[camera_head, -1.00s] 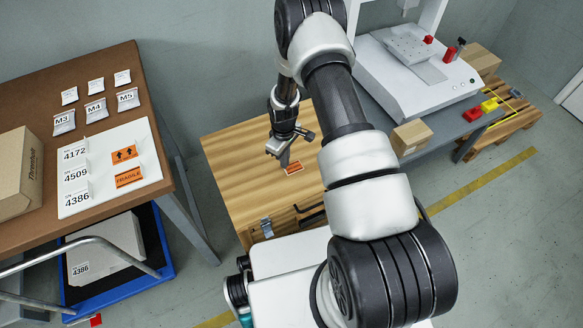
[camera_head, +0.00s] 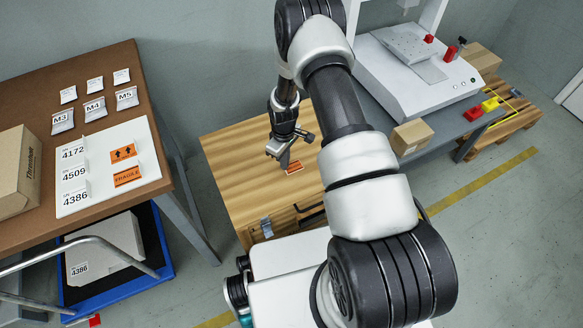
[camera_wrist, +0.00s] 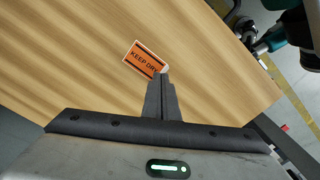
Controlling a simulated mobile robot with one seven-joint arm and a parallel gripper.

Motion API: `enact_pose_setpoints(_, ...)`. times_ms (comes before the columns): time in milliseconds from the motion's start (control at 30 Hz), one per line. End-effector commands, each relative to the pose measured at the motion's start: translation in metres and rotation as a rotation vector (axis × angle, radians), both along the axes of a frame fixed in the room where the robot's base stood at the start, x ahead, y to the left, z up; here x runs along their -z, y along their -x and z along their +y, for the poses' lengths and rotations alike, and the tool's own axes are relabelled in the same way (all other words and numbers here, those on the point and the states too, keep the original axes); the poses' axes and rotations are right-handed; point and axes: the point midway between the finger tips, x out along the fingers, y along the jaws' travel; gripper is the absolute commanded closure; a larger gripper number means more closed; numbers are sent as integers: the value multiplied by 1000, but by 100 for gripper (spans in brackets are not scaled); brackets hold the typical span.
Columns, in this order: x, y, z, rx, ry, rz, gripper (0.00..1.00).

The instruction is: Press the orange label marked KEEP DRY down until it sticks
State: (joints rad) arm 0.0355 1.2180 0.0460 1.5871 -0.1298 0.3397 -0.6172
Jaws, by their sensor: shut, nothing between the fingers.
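The orange KEEP DRY label (camera_wrist: 145,59) lies on the striped wooden tabletop (camera_wrist: 75,65). In the head view the label (camera_head: 295,167) shows as a small orange patch beside my fingertips. My gripper (camera_wrist: 161,76) is shut with nothing between its fingers. Its tips overlap the label's edge near the end of the word DRY and hide part of it. A pale corner shows just beyond the tips. I cannot tell whether the tips touch the label or whether it lies fully flat.
A brown table (camera_head: 100,58) at left holds a white sheet (camera_head: 140,190) with FRAGILE and arrow labels, several bags and a carton (camera_head: 18,170). A small box (camera_head: 411,136) and a white machine (camera_head: 425,95) stand right of the wooden top. Bare wood surrounds the label.

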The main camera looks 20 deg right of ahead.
Motion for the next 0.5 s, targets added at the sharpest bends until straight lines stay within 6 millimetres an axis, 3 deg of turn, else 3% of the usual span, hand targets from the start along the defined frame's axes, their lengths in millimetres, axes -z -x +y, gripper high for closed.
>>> enact_pose_setpoints(500, 11, 0, 0, 0, 0, 0, 100)
